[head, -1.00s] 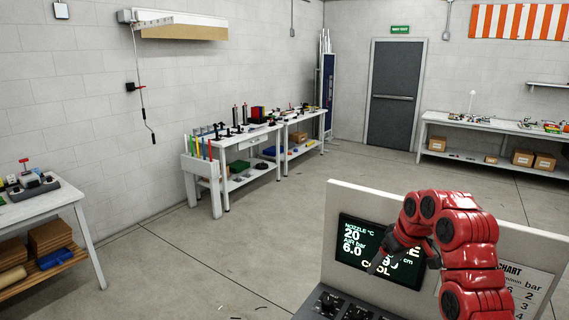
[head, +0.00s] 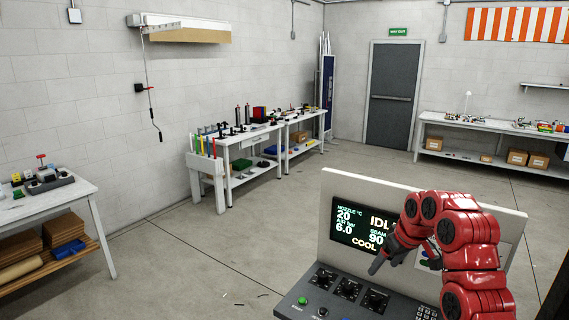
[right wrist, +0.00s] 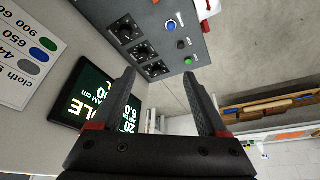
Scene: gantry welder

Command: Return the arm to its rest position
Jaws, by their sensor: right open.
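My right arm is red and folded in front of the control panel at the lower right of the head view. Its dark right gripper (head: 384,262) points down and left, in front of the panel's screen. In the right wrist view the right gripper (right wrist: 162,95) has its two dark fingers well apart with nothing between them. The screen (head: 359,224) reads idle and cool, partly hidden by the arm. Knobs (head: 348,289) and a green button (head: 302,301) sit on the sloping console below the screen. My left gripper is not in view.
A workbench (head: 60,195) stands at the left. White tool tables (head: 236,147) stand along the left wall. A long bench (head: 480,125) is at the back right, beside a grey door (head: 390,95). The floor (head: 200,260) left of the console is mostly clear, with small scraps.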

